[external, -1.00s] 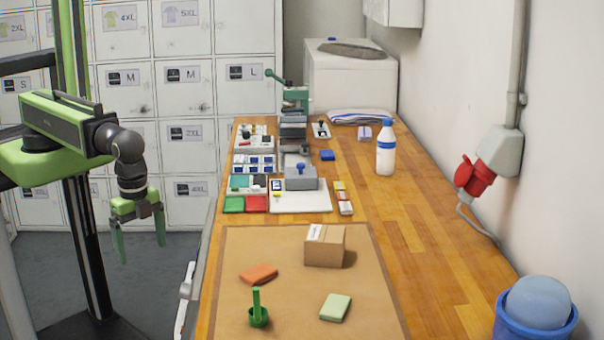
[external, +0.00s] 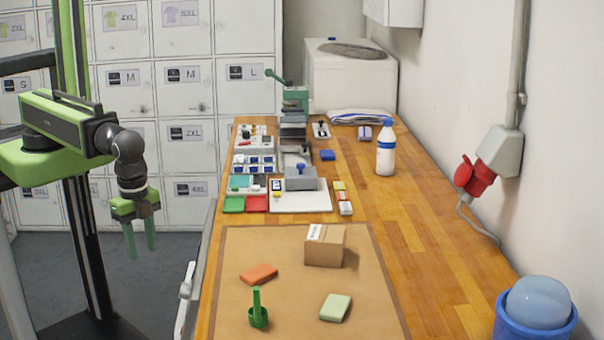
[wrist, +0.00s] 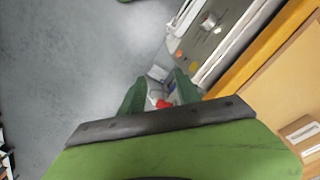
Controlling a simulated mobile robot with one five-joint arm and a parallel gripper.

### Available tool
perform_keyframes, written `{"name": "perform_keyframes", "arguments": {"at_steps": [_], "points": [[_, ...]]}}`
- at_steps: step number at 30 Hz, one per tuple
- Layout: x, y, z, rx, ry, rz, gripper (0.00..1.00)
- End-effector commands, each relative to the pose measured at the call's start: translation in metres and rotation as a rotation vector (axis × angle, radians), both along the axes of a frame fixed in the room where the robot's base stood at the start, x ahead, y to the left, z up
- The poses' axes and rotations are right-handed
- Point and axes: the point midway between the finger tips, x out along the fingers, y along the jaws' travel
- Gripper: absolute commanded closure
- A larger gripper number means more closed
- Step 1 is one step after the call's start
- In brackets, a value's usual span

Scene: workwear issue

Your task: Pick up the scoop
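The green scoop (external: 258,316) stands on the brown mat at the near left of the bench, with its handle pointing up. My gripper (external: 141,250) hangs in the air left of the bench, fingers pointing down, well away from the scoop. In the wrist view my gripper (wrist: 161,88) has its two green fingers apart, with nothing held between them. The scoop cannot be made out in the wrist view.
The brown mat (external: 285,285) also holds an orange block (external: 258,274), a pale green block (external: 335,307) and a cardboard box (external: 325,246). A white bottle (external: 386,150) and a blue bin (external: 536,318) stand to the right. The bench's left edge lies between gripper and scoop.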

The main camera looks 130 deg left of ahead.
Motion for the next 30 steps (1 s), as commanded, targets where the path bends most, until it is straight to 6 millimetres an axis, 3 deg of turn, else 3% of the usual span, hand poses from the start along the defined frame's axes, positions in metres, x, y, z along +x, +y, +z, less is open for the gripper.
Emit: {"name": "perform_keyframes", "arguments": {"at_steps": [5,7,10,14,18,22,25,30], "points": [[0.002,0.0,0.0,0.0,-0.008,0.05,0.61],[0.014,0.004,0.0,0.013,-0.037,0.135,0.61],[0.068,0.014,0.004,0.045,-0.11,0.297,0.61],[0.14,0.022,0.034,0.076,-0.207,0.459,0.61],[0.221,0.024,0.081,0.098,-0.31,0.586,0.61],[0.284,0.016,0.13,0.115,-0.378,0.618,0.61],[0.296,0.007,0.15,0.121,-0.383,0.602,0.61],[0.292,-0.001,0.159,0.119,-0.382,0.591,0.61]]}}
